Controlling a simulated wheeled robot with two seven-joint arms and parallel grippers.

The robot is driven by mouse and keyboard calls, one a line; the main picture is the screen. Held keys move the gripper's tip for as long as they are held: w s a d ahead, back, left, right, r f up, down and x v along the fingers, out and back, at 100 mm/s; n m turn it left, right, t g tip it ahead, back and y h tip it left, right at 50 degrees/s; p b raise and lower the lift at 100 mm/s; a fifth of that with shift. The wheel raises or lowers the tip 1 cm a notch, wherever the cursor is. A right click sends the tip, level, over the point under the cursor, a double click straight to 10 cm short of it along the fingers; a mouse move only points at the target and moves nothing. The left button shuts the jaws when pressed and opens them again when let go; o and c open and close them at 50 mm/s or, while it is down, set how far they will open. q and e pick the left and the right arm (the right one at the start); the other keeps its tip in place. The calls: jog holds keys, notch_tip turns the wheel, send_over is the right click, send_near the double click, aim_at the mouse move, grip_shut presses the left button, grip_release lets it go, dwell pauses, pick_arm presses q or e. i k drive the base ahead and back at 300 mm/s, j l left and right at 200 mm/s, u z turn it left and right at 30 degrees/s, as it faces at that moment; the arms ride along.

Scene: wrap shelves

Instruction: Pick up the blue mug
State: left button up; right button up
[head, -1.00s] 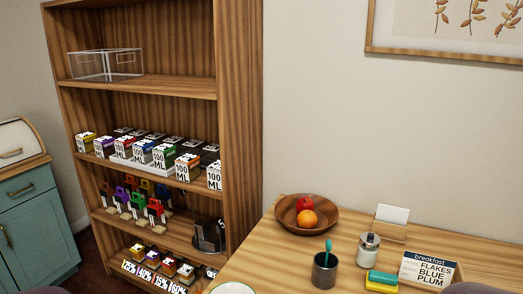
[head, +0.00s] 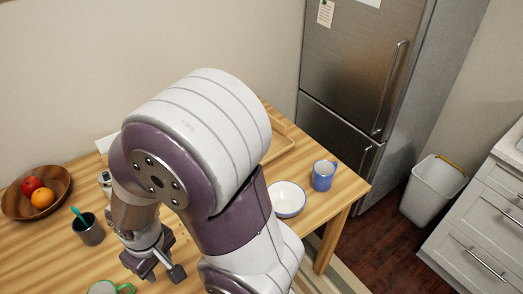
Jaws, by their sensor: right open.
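The blue mug (head: 322,176) stands upright on the wooden table (head: 343,194) near its right corner, just right of a white bowl with a blue rim. My right gripper (head: 158,272) is over the front left part of the table, well left of the mug and apart from it. It points down, open, with nothing seen between its fingers. My right arm covers the middle of the table. My left gripper is out of view.
The white bowl (head: 287,199) sits close to the mug. A dark cup (head: 90,230), a green-rimmed dish (head: 108,288) and a wooden fruit bowl (head: 62,186) are at the left. A wooden tray (head: 283,137) lies behind my arm. The fridge (head: 345,75) and a bin (head: 432,190) stand beyond the table.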

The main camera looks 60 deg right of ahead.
aim_at(324, 172)
jog(key=z, duration=2.65)
jog(key=i+l+u, duration=0.2)
jog(key=u, duration=0.15)
jog(key=i+l+u, duration=0.15)
jog(key=u, duration=0.25)
jog(key=i+l+u, duration=0.1)
jog(key=l+u, duration=0.25)
jog(key=i+l, duration=0.15)
jog(key=l, duration=0.25)
jog(key=i+l+u, duration=0.1)
jog(key=l, duration=0.35)
jog(key=i+l, duration=0.15)
jog(key=l, duration=0.3)
jog(key=i+l+u, duration=0.1)
jog(key=l, duration=0.3)
jog(key=i+l, duration=0.1)
jog(key=l, duration=0.35)
jog(key=i+l, duration=0.1)
jog(key=l, duration=0.35)
jog(key=u, duration=0.05)
